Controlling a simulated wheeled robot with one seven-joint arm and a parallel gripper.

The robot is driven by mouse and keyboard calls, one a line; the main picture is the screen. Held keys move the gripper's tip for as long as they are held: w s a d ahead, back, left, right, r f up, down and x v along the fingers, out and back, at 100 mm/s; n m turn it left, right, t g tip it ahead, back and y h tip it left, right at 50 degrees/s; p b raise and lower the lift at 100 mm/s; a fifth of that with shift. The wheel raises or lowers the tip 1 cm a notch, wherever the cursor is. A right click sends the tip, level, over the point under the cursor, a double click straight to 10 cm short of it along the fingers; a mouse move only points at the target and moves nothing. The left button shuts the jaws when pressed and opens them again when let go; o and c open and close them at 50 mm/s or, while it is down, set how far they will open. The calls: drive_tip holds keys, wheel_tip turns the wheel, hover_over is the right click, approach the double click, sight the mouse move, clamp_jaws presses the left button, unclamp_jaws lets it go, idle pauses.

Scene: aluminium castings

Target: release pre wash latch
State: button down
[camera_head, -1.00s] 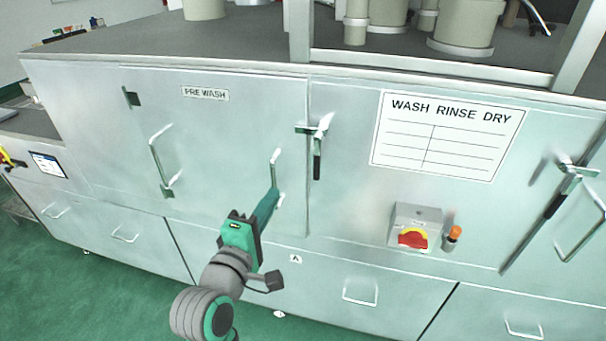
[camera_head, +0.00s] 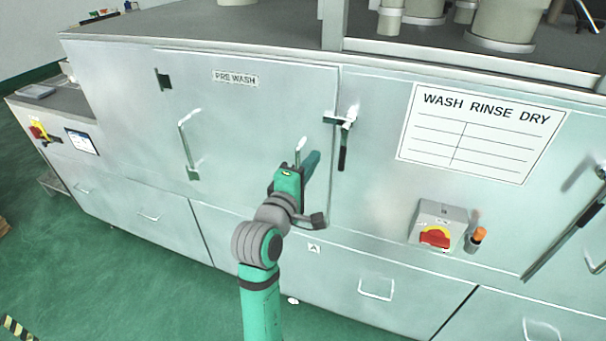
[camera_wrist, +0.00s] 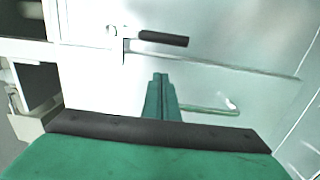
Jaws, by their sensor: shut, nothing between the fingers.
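The pre wash latch (camera_head: 343,150) is at the right edge of the PRE WASH door (camera_head: 235,130), with a silver pivot at the top and a black grip hanging down. In the wrist view the latch's black grip (camera_wrist: 163,38) lies across the picture above my fingertips, apart from them. My gripper (camera_head: 313,157) is shut and empty, just left of the black grip and in front of the door. It also shows in the wrist view (camera_wrist: 160,78). My gripper hides the lower part of the door's right pull handle (camera_head: 299,146).
A left pull handle (camera_head: 186,145) stands out from the same door. A switch box (camera_head: 437,222) with a red knob and an orange lamp (camera_head: 478,234) stick out to the right. Several drawers run below. Green floor (camera_head: 120,280) is clear at the lower left.

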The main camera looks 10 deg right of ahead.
drive_tip(key=shift+s+d, duration=0.3)
drive_tip(key=shift+d, duration=0.3)
drive_tip(key=shift+s+d, duration=0.25)
drive_tip(key=shift+d, duration=0.4)
drive_tip(key=shift+s+d, duration=0.3)
drive_tip(key=shift+d, duration=0.3)
